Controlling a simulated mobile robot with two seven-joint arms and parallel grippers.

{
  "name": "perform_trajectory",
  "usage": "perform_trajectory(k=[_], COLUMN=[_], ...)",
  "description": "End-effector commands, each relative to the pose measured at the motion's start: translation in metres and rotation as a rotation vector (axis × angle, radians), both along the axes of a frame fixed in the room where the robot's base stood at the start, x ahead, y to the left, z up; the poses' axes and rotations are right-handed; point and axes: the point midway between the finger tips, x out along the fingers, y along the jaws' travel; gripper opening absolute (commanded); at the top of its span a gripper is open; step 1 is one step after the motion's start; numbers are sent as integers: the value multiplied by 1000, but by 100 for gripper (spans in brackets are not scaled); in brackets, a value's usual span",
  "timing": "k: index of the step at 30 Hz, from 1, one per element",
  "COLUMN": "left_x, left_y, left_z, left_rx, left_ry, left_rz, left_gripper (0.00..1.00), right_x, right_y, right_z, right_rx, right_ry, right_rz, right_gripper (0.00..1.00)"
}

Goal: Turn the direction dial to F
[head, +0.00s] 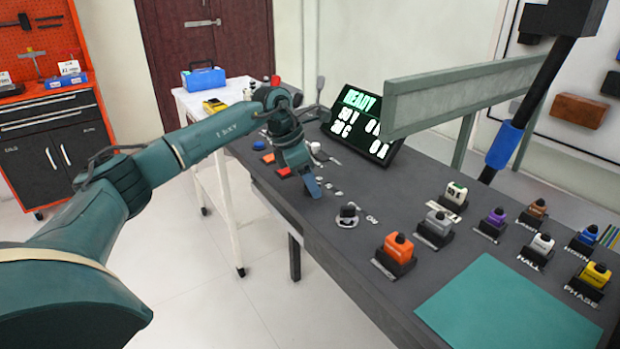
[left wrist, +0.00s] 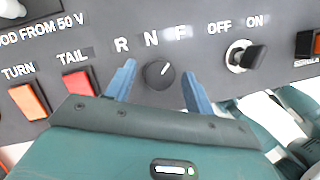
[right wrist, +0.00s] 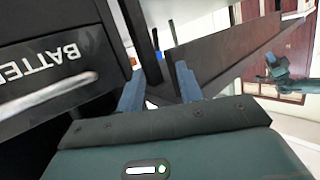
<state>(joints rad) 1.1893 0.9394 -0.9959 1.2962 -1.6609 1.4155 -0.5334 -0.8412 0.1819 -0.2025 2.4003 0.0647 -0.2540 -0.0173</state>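The direction dial (left wrist: 159,75) is a round black knob on the dark panel, below the white letters R, N and F in the left wrist view. Its pale mark leans up and to the right; I cannot tell exactly which letter it lines up with. My left gripper (left wrist: 160,88) is open, with one blue finger on each side of the dial and visible gaps between. In the head view my left gripper (head: 312,186) is low over the panel and hides the dial. My right gripper (right wrist: 158,88) is open and empty in the right wrist view.
A black OFF/ON switch (left wrist: 247,56) is right of the dial. Orange TURN (left wrist: 29,101) and red TAIL (left wrist: 78,83) buttons are left. A lit display (head: 362,125) stands behind. Several coloured blocks and a teal mat (head: 508,308) lie right. A BATTERY box (right wrist: 60,60) is near my right gripper.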

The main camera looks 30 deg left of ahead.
Motion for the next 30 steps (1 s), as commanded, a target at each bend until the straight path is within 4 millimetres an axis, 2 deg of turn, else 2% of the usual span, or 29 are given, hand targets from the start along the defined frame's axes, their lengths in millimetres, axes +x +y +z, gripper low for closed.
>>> perform_trajectory(k=[8, 11, 14, 23, 30], left_x=[0, -2, -5, -23, -33], left_y=[0, 2, 6, 24, 34], left_z=[1, 7, 21, 83, 116], left_rx=[0, 0, -1, 0, 0], left_ry=[0, 0, -3, -4, -2], left_rz=[1, 2, 2, 2, 2], left_gripper=[57, 57, 57, 57, 57], right_x=[0, 0, 0, -2, -4], right_y=[1, 1, 1, -1, -1], right_z=[0, 1, 3, 13, 4], right_rx=[1, 2, 6, 20, 15], right_ry=[1, 2, 0, -4, 33], right_rz=[2, 2, 1, -8, -7], right_gripper=[36, 36, 36, 36, 36])
